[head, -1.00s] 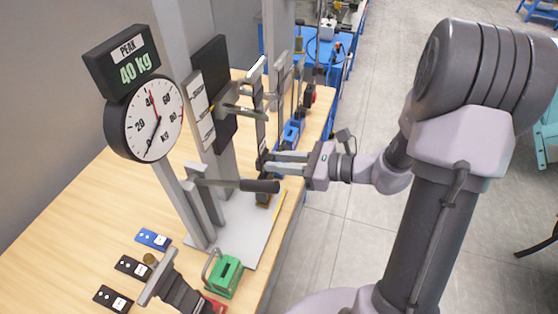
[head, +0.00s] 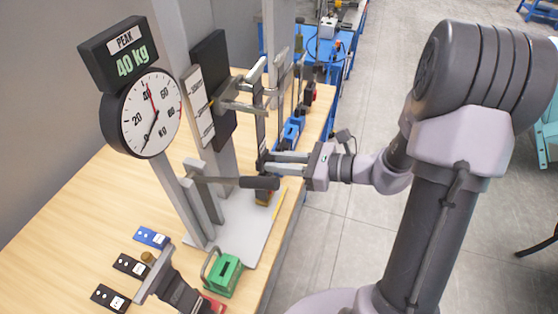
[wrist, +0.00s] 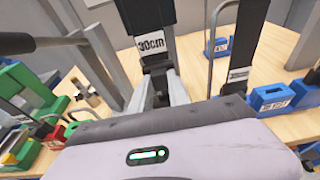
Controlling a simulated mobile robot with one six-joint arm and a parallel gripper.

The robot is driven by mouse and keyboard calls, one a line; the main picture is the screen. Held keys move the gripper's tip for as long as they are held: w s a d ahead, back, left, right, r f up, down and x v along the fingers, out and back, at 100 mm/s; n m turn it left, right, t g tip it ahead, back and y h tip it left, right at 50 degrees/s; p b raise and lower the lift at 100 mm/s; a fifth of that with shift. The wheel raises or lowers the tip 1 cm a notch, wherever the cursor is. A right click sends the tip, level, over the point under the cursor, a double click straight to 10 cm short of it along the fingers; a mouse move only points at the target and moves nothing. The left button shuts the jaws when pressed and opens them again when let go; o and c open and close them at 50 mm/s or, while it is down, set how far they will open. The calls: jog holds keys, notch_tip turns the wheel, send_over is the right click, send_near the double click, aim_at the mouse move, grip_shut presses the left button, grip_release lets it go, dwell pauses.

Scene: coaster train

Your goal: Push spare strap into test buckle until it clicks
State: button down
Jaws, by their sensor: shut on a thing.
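My gripper (head: 266,163) is shut on a dark upright strap (head: 260,128) beside the test stand. In the wrist view the strap (wrist: 142,16) carries a white 30cm label, and the gripper's fingers (wrist: 157,92) close on its lower part. A small dark and orange block (head: 264,197) stands on the grey base plate below my gripper; it may be the test buckle, but I cannot tell. Whether the strap's lower end touches it is hidden by the fingers and the black lever handle (head: 259,183).
A round dial gauge (head: 142,113) and a PEAK display (head: 124,52) reading 40 kg stand left. A green block (head: 225,277) and several tags, one of them blue (head: 151,237), lie at the front. Blue blocks (head: 290,131) stand behind. Open floor lies right.

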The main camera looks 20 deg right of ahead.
jog(key=shift+f+b, duration=1.55)
jog(key=shift+f, duration=0.4)
jog(key=c, duration=1.2)
grip_release()
jog(key=shift+o, duration=0.2)
jog(key=p+v, duration=0.4)
jog(key=v, duration=1.3)
jog(key=shift+d, duration=0.2)
